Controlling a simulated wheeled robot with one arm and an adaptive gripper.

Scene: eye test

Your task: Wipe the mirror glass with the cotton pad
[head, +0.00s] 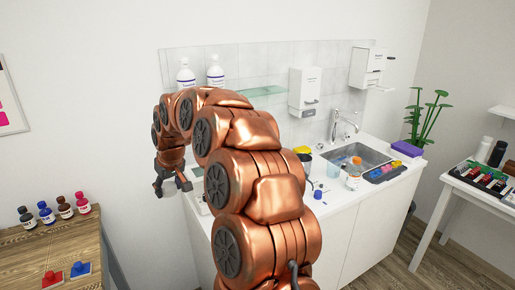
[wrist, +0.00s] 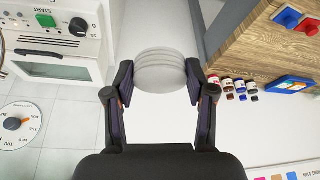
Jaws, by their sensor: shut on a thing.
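My gripper (wrist: 160,82) is shut on a pale grey, round, layered thing, which looks like the cotton pad (wrist: 160,63). The pad sits between the two fingertips in the wrist view, above a plain pale area. In the head view my gripper (head: 172,184) hangs pointing down at the left end of the white counter, and the pad cannot be made out clearly there. I cannot pick out a mirror glass for certain in either view. My copper arm covers much of the counter and part of the tiled wall.
A white counter (head: 345,205) holds a sink (head: 362,157), with small cups and jars beside it. Two white bottles (head: 215,72) stand by the tiled wall. A wooden cabinet (head: 40,248) with several small bottles is at left. A white appliance (wrist: 62,68) shows in the wrist view.

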